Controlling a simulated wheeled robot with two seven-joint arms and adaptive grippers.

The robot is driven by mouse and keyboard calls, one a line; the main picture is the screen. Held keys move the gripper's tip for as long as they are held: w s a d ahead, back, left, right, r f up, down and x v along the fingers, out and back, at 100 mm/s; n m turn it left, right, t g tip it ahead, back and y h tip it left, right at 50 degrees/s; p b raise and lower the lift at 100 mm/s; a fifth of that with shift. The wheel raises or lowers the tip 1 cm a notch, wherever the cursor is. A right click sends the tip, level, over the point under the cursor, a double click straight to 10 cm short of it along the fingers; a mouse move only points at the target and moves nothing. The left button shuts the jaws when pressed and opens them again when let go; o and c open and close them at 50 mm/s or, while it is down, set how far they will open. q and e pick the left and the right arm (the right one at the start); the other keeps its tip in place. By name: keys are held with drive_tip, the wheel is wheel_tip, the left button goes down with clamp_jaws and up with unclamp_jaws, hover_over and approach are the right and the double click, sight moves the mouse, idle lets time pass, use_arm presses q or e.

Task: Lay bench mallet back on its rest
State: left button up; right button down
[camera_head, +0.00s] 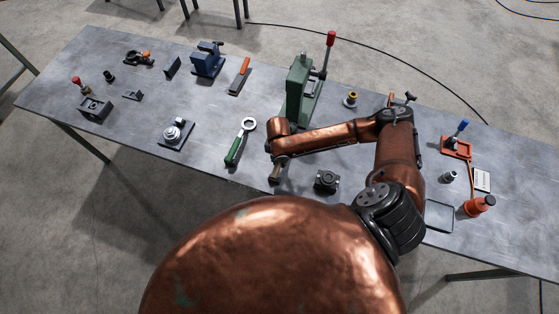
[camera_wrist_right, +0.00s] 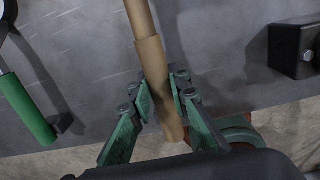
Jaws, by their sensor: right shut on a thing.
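The bench mallet shows as a pale wooden handle (camera_wrist_right: 153,62) in the right wrist view. It runs from the top edge down between my green fingers, and its head is out of that view. My right gripper (camera_wrist_right: 168,100) is shut on this handle. In the head view the right gripper (camera_head: 278,160) is low over the front edge of the bench, with the handle end (camera_head: 275,174) showing below it. My arm hides the rest of the mallet there. I cannot make out the mallet's rest. My left gripper is not in view.
A green-handled ring wrench (camera_head: 241,141) lies left of the right gripper, and a dark block (camera_head: 326,181) stands to its right. A green press (camera_head: 299,90) with a red-knobbed lever stands behind. The metal bench (camera_head: 210,120) is bare between the wrench and a round fixture (camera_head: 174,133).

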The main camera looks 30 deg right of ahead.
drive_tip(key=shift+f+b, duration=0.35)
drive_tip(key=shift+f, duration=0.6)
idle(0.7)
drive_tip(key=c, duration=1.7)
unclamp_jaws()
drive_tip(key=shift+c, duration=0.2)
drive_tip(key=shift+s, duration=0.1)
wheel_tip(320, 180, up, 8)
drive_tip(key=p, duration=0.8)
drive_tip(key=shift+s+a+p, duration=0.1)
drive_tip(key=shift+a+p, duration=0.05)
drive_tip(key=shift+p, duration=0.2)
drive_tip(key=shift+f, duration=0.1)
drive_tip(key=shift+s, duration=0.1)
